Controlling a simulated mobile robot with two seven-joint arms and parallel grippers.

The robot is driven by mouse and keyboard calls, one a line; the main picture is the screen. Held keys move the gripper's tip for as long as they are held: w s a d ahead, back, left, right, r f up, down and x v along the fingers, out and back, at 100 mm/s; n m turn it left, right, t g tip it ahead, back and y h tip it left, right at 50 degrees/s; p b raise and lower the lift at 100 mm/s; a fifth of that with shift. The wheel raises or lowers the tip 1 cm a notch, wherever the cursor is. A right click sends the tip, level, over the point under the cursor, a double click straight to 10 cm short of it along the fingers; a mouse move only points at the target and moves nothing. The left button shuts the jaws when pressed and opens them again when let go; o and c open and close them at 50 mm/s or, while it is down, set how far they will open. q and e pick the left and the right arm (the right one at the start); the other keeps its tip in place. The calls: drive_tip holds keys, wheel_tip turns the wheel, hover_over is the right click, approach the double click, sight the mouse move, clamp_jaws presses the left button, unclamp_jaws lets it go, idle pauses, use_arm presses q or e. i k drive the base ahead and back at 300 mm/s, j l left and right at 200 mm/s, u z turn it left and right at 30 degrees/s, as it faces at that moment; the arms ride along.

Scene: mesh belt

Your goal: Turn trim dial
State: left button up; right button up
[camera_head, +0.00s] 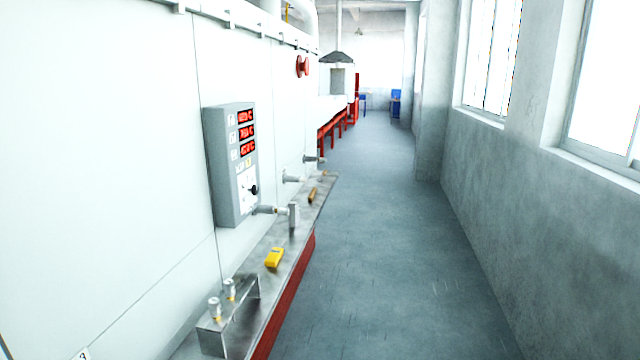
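A grey control box (232,165) is mounted on the white wall panel at the left. Its front has three red lit displays (246,132) one above another. Below them is a pale plate with a small black dial (253,190), which looks like the trim dial. Its marks are too small to read. Neither of my grippers shows in the head view, and nothing is touching the box or the dial.
A metal ledge (262,283) with a red side runs below the box. It bears a yellow object (274,258), a brown-handled item (312,194) and a metal bracket (228,318). Pipe stubs (270,210) jut from the wall. The grey floor (385,270) at the right is clear.

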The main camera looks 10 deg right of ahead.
sight(254, 190)
drive_tip(key=i+l+z, duration=0.2)
drive_tip(key=i, duration=0.4)
drive_tip(key=i+l+z, duration=0.2)
drive_tip(key=i, duration=0.4)
